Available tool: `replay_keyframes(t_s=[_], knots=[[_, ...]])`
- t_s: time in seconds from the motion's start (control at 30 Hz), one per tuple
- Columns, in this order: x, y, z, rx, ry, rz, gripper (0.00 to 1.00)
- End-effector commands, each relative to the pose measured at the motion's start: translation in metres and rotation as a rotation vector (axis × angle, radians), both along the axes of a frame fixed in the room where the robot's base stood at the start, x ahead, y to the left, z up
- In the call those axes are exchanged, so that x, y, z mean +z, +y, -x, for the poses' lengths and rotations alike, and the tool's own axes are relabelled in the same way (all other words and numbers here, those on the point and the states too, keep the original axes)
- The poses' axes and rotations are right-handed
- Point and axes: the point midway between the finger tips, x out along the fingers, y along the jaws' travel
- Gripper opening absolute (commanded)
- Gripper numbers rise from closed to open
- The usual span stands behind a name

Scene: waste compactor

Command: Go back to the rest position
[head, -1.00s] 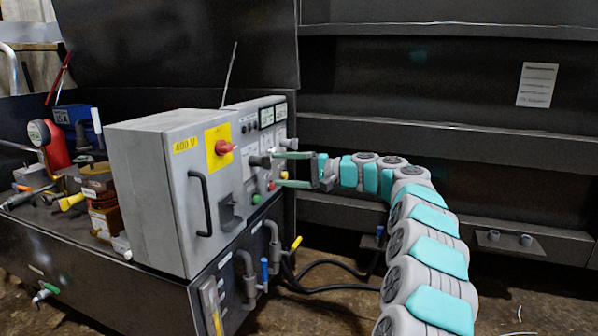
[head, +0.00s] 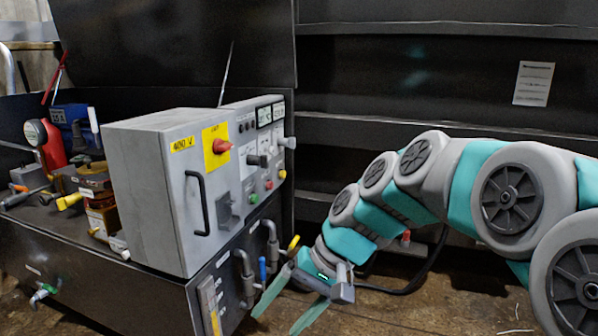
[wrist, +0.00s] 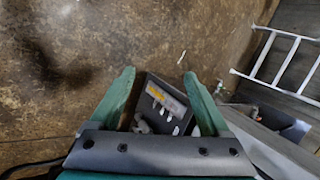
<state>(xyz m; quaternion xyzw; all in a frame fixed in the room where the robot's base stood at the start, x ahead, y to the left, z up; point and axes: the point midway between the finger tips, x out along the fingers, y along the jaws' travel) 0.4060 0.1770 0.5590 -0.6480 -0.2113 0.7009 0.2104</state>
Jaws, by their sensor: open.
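My gripper (head: 287,306) is open and empty in the head view, low in front of the compactor's lower housing and pointing down to the left. Its two green fingers are spread apart. The gripper is apart from these controls.
Pipes and valves with yellow and blue handles (head: 263,268) stick out of the lower housing close to my gripper. A black hose (head: 425,270) runs behind my arm. Tools and a red extinguisher (head: 53,148) sit at the left. A pale ladder-like frame (wrist: 285,62) shows in the wrist view.

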Motion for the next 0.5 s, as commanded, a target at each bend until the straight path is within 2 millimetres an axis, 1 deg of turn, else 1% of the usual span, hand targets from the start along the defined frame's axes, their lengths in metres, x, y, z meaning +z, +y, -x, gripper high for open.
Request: replay_keyframes(t_s=[0.03,0.17,0.2,0.3,0.5], knots=[[-0.010,-0.013,0.021,0.009,0.003,0.055,0.80],[-0.037,-0.050,0.070,0.027,0.010,0.200,0.80],[-0.046,-0.062,0.084,0.030,0.015,0.244,0.80],[-0.063,-0.091,0.117,0.037,0.024,0.342,0.80],[-0.087,-0.136,0.166,0.043,0.049,0.482,0.80]])
